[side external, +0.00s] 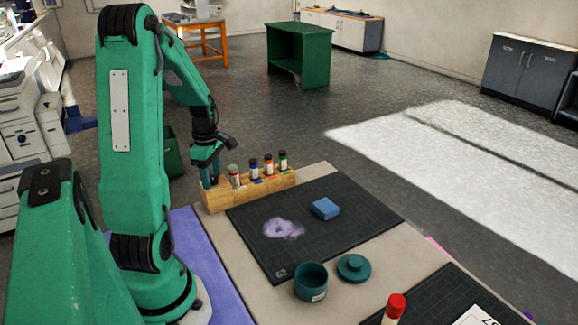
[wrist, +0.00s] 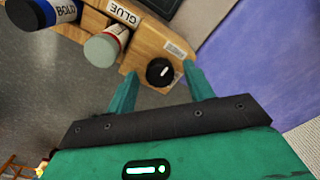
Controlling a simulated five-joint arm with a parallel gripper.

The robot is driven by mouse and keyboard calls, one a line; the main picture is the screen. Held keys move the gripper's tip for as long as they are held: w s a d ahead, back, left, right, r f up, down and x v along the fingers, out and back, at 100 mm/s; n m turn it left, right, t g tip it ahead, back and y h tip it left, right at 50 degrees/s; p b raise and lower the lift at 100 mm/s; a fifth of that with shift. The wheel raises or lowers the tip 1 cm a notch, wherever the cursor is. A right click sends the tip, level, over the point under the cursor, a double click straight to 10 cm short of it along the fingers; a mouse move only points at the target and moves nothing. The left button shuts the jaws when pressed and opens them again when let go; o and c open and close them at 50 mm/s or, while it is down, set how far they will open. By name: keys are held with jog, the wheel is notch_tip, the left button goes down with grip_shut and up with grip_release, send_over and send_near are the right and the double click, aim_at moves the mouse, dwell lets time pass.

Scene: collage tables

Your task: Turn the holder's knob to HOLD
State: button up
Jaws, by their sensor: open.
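The wooden holder (side external: 218,200) stands at the back left of the table, with several capped bottles in a row. Its black round knob (wrist: 154,76) has a white pointer mark and sits near the holder's end, beside the glue bottle (wrist: 105,47). My gripper (side external: 210,180) is at the left end of the holder, pointing down. In the wrist view its two green fingers are apart, one on each side of the knob; I cannot tell whether they touch it. No HOLD lettering is readable; a small white label (wrist: 176,49) sits near the knob.
A dark cutting mat (side external: 350,205) carries a blue block (side external: 325,208) and a purple smudge (side external: 284,228). A teal pot (side external: 311,283) and its lid (side external: 354,267) are at the front. A red-capped bottle (side external: 396,305) stands near the front edge.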

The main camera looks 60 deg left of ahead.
jog(key=c, duration=1)
jog(key=shift+o, duration=0.2)
jog(key=shift+m, duration=0.4)
jog(key=m, duration=0.3)
jog(key=shift+m, duration=0.3)
jog(key=m, duration=1.3)
jog(key=shift+m, duration=0.3)
